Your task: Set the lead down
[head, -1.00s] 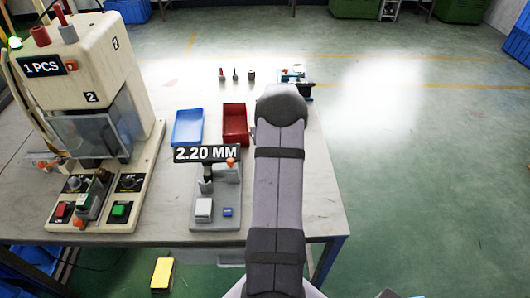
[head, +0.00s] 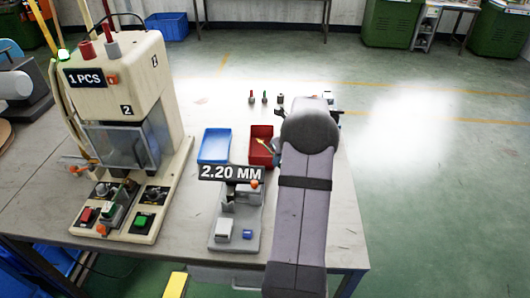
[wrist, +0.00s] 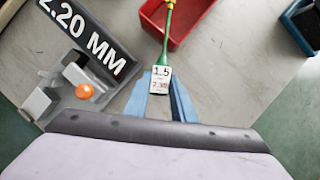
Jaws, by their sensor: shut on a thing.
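The lead (wrist: 167,42) is a green cable with a yellowish far end and a white printed tag (wrist: 160,77) at its near end. In the wrist view my gripper (wrist: 161,92) has its blue fingers closed around the tagged end. The lead points away from me, and its far end overlaps the red tray (wrist: 187,38); I cannot tell whether it touches the tray. In the head view a yellow bit of the lead (head: 260,146) shows over the red tray (head: 268,160), while my arm hides the gripper.
A blue tray (head: 215,146) stands left of the red one. The gauge with the 2.20 MM display (head: 232,173) is close on the left. A press machine (head: 125,130) stands further left. Small pegs (head: 264,97) and a dark device (head: 333,114) are at the back.

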